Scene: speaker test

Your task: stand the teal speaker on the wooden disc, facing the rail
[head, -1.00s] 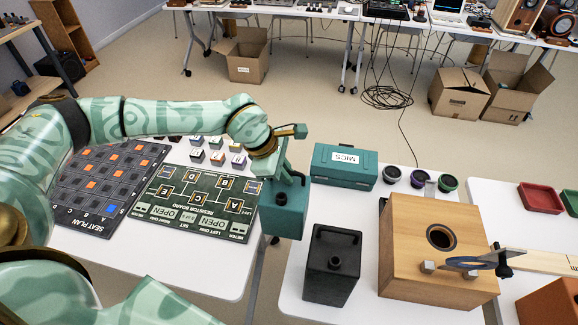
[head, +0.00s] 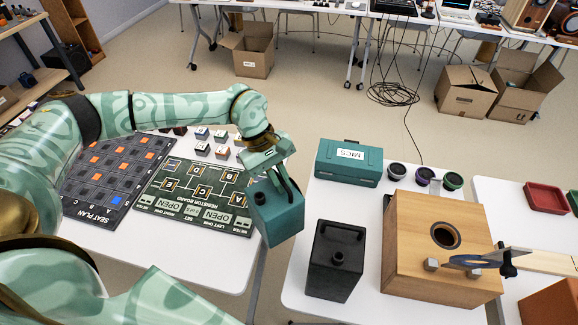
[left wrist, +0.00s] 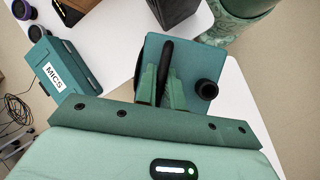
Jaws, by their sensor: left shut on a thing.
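The teal speaker (head: 278,216) is a box with a dark handle on top and a black round knob. My left gripper (head: 280,181) is shut on its handle and holds it tilted in the air, over the gap between the left and middle tables. In the left wrist view the speaker (left wrist: 183,58) hangs between the fingers (left wrist: 163,88), which are on the black handle, with the knob (left wrist: 208,88) beside them. I cannot make out a wooden disc or identify the rail. My right gripper is not in view.
On the middle table are a black box (head: 335,262) with a handle, a teal MICS case (head: 349,164), several small cups (head: 426,175) and a large wooden box (head: 440,225) with a round hole. The left table holds a resistor board (head: 205,213) and a seat plan (head: 97,182).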

